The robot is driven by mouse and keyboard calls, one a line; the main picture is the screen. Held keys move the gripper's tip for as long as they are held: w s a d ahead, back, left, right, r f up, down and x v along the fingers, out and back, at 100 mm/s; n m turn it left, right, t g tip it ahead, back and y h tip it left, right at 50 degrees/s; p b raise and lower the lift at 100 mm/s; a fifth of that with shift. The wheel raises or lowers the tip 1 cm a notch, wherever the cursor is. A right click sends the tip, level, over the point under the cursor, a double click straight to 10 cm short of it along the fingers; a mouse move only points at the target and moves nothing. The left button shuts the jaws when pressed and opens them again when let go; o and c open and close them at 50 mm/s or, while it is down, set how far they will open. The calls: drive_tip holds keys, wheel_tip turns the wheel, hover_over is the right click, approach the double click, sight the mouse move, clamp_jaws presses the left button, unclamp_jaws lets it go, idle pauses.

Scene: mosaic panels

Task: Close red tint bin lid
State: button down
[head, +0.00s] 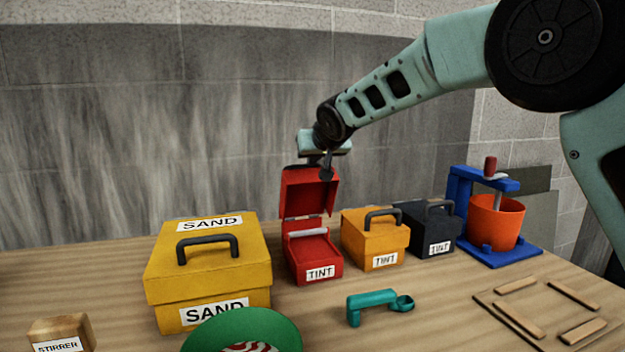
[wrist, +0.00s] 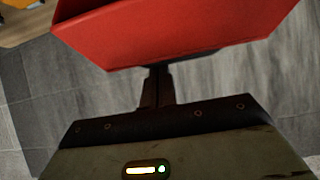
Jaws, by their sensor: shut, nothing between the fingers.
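The red tint bin (head: 314,270) stands on the table with a white TINT label on its front. Its red lid (head: 308,192) is open and stands upright at the back of the bin. My gripper (head: 326,172) is at the top of the raised lid, with its fingers shut and empty. In the wrist view the lid (wrist: 170,35) fills the top of the picture. The gripper fingers (wrist: 157,88) reach up to the lid's edge and their tips are hidden by it. I cannot tell whether they touch it.
A yellow SAND box (head: 207,270) stands left of the red bin. An orange tint bin (head: 375,245) and a dark one (head: 425,228) stand closed to the right. A teal scoop (head: 378,304) and a green bowl (head: 243,330) lie in front. A blue press (head: 490,210) holds an orange bucket (head: 495,222).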

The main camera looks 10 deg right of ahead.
drive_tip(key=shift+s+d+f+t+y+b, duration=0.15)
drive_tip(key=shift+s+f+t+b, duration=0.45)
drive_tip(key=shift+b, duration=2.25)
drive_tip(key=shift+s+d+f+t+y+b, duration=0.15)
drive_tip(key=shift+s+t+b, duration=0.45)
drive_tip(key=shift+b, duration=2.3)
drive_tip(key=shift+s+d+f+t+b, duration=0.1)
drive_tip(key=shift+s+f+t+b, duration=0.55)
drive_tip(key=shift+b, duration=2.2)
drive_tip(key=s+b, duration=0.1)
drive_tip(key=b, duration=0.3)
drive_tip(key=s+t+b, duration=0.1)
drive_tip(key=b, duration=0.3)
drive_tip(key=s+f+b, duration=0.1)
drive_tip(key=b, duration=0.3)
drive_tip(key=shift+s+d+b, duration=0.15)
drive_tip(key=shift+d+b, duration=0.1)
drive_tip(key=shift+b, duration=0.15)
drive_tip(key=s+d+f+t+b, duration=0.1)
drive_tip(key=s+f+b, duration=0.4)
drive_tip(key=b, duration=1.4)
drive_tip(key=shift+s+f+t+y, duration=0.2)
drive_tip(key=shift+f+t+y, duration=0.25)
drive_tip(key=shift+t, duration=0.1)
drive_tip(key=shift+d, duration=0.1)
